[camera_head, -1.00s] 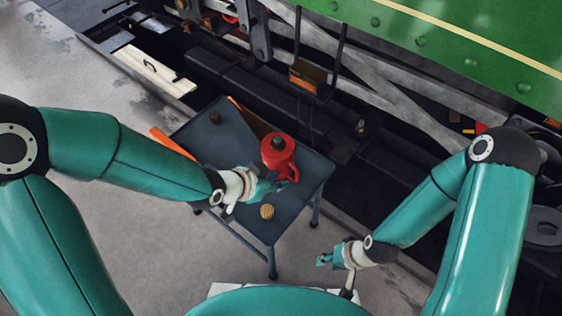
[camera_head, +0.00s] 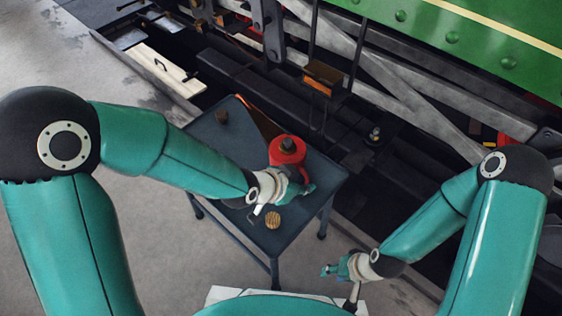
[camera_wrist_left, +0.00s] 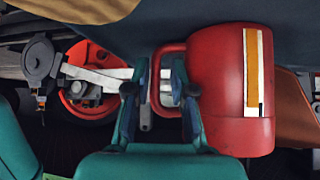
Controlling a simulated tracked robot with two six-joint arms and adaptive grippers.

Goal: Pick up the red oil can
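The red oil can (camera_head: 288,149), with a dark cap, stands on the dark side table (camera_head: 315,190). In the left wrist view it appears sideways as a red body (camera_wrist_left: 215,85) with a cream and orange label and a loop handle (camera_wrist_left: 155,78). My left gripper (camera_head: 298,190) is at the can's near side and hides part of it. In the wrist view its two fingers (camera_wrist_left: 157,90) are apart, with the handle's bar between them. I cannot tell whether they touch it. My right gripper (camera_head: 335,270) hangs low at the right, away from the table, too small to read.
A round ridged tan object (camera_head: 272,219) lies on the table close to my left gripper. A small dark brown object (camera_head: 221,116) stands at the table's far left corner. The green tram (camera_head: 470,45) and its dark undercarriage are just behind the table.

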